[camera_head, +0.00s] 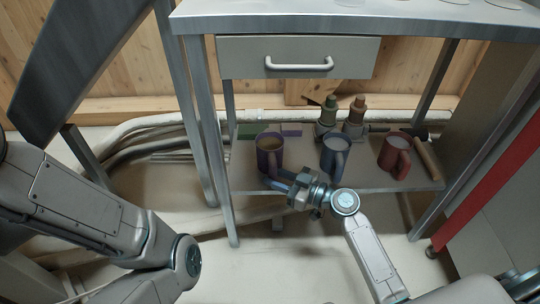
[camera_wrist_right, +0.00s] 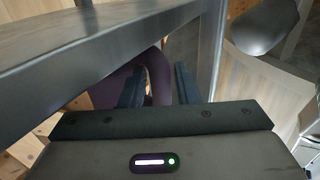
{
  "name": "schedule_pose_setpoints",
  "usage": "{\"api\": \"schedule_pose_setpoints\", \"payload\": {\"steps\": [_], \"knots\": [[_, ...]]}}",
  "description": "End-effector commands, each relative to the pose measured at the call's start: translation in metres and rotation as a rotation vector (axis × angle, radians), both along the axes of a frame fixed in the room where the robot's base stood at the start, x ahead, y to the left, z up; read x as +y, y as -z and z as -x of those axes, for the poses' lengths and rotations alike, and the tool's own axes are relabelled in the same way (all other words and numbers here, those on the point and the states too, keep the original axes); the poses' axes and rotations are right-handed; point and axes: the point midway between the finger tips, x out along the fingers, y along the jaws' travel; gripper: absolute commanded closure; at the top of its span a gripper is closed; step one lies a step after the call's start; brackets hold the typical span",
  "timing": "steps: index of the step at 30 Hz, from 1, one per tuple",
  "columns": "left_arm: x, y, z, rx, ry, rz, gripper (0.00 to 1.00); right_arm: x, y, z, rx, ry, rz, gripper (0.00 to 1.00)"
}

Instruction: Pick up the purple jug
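The purple jug (camera_head: 268,146) stands upright on the lower shelf, at the left of a row of three jugs. Its handle is at the front right, close to my right gripper (camera_head: 280,181). In the right wrist view, the two dark fingers (camera_wrist_right: 160,84) are apart, and the curved purple jug handle (camera_wrist_right: 158,68) shows between and beyond them. I cannot tell whether a finger touches it. A blue jug (camera_head: 335,156) and a red jug (camera_head: 395,153) stand to its right. My left arm shows at the left, but its gripper is out of view.
The lower shelf's front edge (camera_head: 390,187) runs just under the jugs. A table leg (camera_head: 215,165) stands left of the purple jug. A drawer (camera_head: 298,57) hangs above. Two bottle-like items, one green-topped (camera_head: 327,113) and one brown-topped (camera_head: 355,117), stand behind the jugs.

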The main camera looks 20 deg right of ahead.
Motion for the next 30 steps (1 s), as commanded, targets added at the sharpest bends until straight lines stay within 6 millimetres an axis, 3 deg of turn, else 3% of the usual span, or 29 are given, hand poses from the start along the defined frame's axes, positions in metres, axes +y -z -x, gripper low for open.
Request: {"api": "schedule_pose_setpoints", "payload": {"steps": [10,14,30], "knots": [[0.0001,0.0002,0.0005,-0.001,0.002,0.0,0.64,0.0066,-0.0003,-0.0064,0.001,0.0,0.001,0.74],[0.0,0.0003,0.0004,-0.001,0.002,0.0,0.64,0.0065,-0.0002,-0.0064,0.0,0.0,0.0,0.99],[0.0001,-0.0015,0.0003,-0.001,-0.001,0.002,0.64,0.0064,-0.0064,-0.0064,-0.001,0.0,0.0,1.0]]}}
